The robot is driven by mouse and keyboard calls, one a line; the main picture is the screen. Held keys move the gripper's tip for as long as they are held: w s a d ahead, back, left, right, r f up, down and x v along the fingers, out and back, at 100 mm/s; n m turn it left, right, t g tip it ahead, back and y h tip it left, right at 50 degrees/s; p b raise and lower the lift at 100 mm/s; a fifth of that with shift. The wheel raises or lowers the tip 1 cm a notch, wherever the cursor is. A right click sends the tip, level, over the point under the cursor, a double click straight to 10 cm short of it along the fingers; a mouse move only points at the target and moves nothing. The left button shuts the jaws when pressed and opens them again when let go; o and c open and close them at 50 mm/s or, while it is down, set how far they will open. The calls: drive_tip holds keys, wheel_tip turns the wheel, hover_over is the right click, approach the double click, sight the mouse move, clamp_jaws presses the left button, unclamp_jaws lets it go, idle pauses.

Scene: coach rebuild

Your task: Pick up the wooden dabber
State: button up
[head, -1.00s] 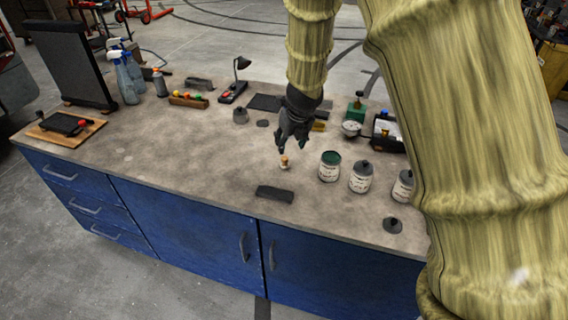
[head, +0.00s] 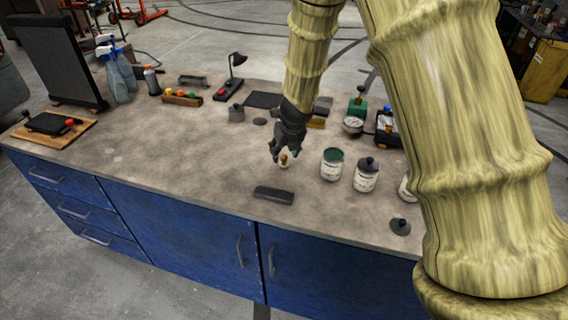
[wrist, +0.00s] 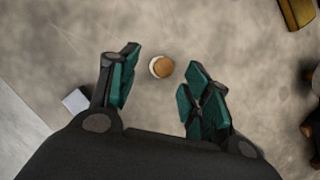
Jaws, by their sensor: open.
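The wooden dabber (head: 284,160) stands upright on the grey bench top, small, with a brown wooden top and a pale lower part. In the wrist view the dabber (wrist: 161,67) shows from above as a round brown top with a white rim. My gripper (head: 285,153) is low over the bench, right at the dabber in the head view. In the wrist view my gripper (wrist: 158,92) is open, its two green-padded fingers apart. The dabber lies between the lines of the fingers, slightly beyond their tips, and appears untouched.
A green-topped can (head: 332,165) and a dark-lidded can (head: 367,175) stand close to the right. A dark block (head: 273,195) lies in front, near the bench edge. A dark round lid (head: 400,227) lies at front right. The bench top (head: 180,160) to the left is clear.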

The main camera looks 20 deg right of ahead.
sight(285, 156)
drive_tip(key=shift+a+f, duration=0.1)
drive_tip(key=shift+f, duration=0.1)
drive_tip(key=f, duration=0.2)
drive_tip(key=w+f, duration=0.1)
drive_tip(key=shift+d+f+p, duration=0.15)
drive_tip(key=shift+d+p, duration=0.2)
drive_tip(key=shift+x, duration=0.8)
drive_tip(key=c, duration=0.9)
